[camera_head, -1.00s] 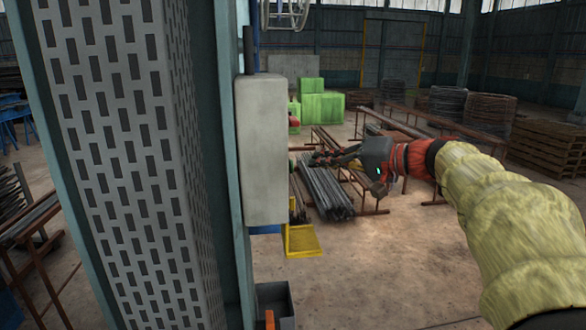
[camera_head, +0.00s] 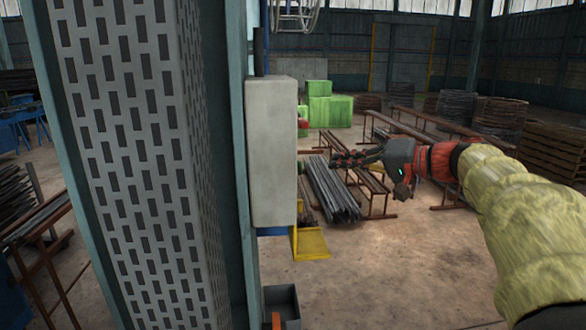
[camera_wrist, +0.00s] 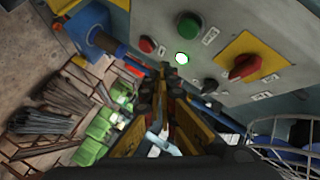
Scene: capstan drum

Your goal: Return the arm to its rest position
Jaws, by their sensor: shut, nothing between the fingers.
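My gripper (camera_head: 334,162) is at the end of my arm, which reaches in from the right in the head view. Its fingers point left towards the front of a grey control box (camera_head: 272,150), with a gap between. In the wrist view my gripper (camera_wrist: 166,80) is shut and empty in front of the control panel (camera_wrist: 222,40). The panel carries a red button (camera_wrist: 147,44), a green button (camera_wrist: 188,25), a lit white lamp (camera_wrist: 182,58), a black knob (camera_wrist: 208,87) and a red rotary switch (camera_wrist: 245,65) on a yellow plate.
A perforated metal column (camera_head: 135,150) stands left of the box. Metal bars (camera_head: 333,190) and a brown rack (camera_head: 378,190) lie behind my gripper. Green boxes (camera_head: 328,105) and pallets (camera_head: 555,150) stand farther back. The floor (camera_head: 400,265) below my arm is clear.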

